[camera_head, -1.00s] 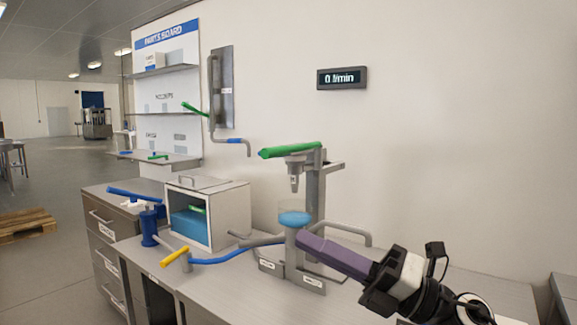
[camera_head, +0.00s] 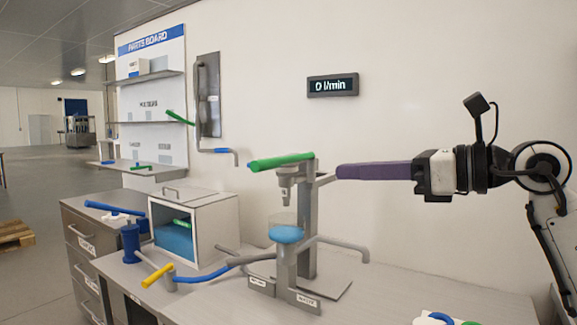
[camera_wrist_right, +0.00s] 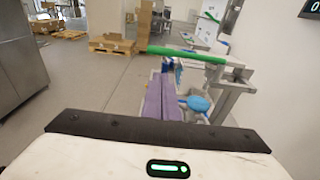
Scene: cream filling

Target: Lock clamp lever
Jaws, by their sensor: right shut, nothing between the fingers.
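The filling station (camera_head: 309,235) stands on the bench with a green lever (camera_head: 282,161) on top, also in the wrist view (camera_wrist_right: 187,55). Below its nozzle is a blue, round piece (camera_head: 286,234), also in the wrist view (camera_wrist_right: 198,103). Grey bent bars come out on both sides, the right one (camera_head: 345,245) ending free. I cannot tell which part is the clamp lever. My right gripper (camera_head: 339,172), with long purple fingers, is shut and empty. It points left, level, just right of the station's top, and appears apart from it. My left gripper is out of view.
A white open-fronted box (camera_head: 215,228), a blue post with a blue handle (camera_head: 130,243) and a yellow-ended handle (camera_head: 157,275) stand left of the station. A display (camera_head: 332,86) on the wall reads 0 l/min. Bench space to the station's right is mostly clear.

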